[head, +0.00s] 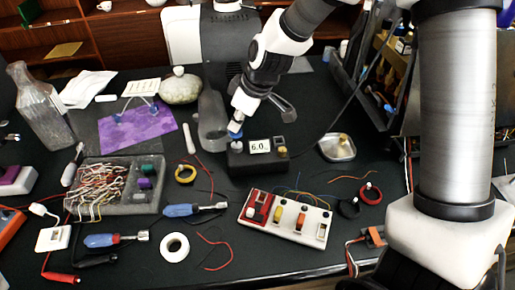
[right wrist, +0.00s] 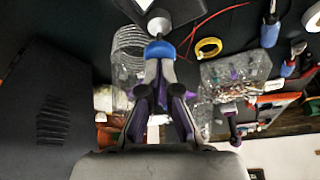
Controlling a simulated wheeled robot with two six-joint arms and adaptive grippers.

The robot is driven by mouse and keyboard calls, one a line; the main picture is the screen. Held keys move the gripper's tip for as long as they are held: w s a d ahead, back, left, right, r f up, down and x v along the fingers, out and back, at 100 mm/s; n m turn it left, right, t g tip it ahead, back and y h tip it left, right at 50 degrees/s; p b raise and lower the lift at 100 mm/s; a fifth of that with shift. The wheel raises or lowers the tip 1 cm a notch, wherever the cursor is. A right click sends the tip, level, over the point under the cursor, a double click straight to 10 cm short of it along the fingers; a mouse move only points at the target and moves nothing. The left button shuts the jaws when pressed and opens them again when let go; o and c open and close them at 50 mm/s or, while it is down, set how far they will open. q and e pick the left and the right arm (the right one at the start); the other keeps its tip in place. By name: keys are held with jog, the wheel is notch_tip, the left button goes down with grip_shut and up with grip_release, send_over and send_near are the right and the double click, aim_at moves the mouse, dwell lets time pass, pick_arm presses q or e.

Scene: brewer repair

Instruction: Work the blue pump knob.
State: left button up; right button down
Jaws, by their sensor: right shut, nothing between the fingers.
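The blue pump knob (head: 235,136) sits at the left end of a black box (head: 245,162) with a white "6.0" display (head: 260,146). My right gripper (head: 237,126) comes down from above with its fingertips right at the knob. In the right wrist view the fingers (right wrist: 160,62) are closed together, and the blue knob (right wrist: 160,48) shows just beyond their tips. I cannot tell whether the tips touch the knob. The fingers partly hide it. My left gripper is not in view.
In front lie a yellow tape ring (head: 186,174), blue-handled screwdrivers (head: 180,210) and a white switch panel (head: 284,215). A grey tray (head: 115,205) of wires is at left. A metal dish (head: 338,148) is at right.

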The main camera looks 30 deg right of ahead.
jog(key=shift+f+b, duration=1.2)
jog(key=shift+f, duration=0.3)
notch_tip(320, 180, up, 5)
jog(key=p, duration=0.4)
jog(key=shift+f, duration=0.1)
dwell(2.0)
dwell(0.8)
jog(key=shift+f+b, duration=2.15)
jog(key=shift+f, duration=0.3)
notch_tip(320, 180, up, 5)
jog(key=p, duration=0.4)
jog(key=shift+r, duration=0.1)
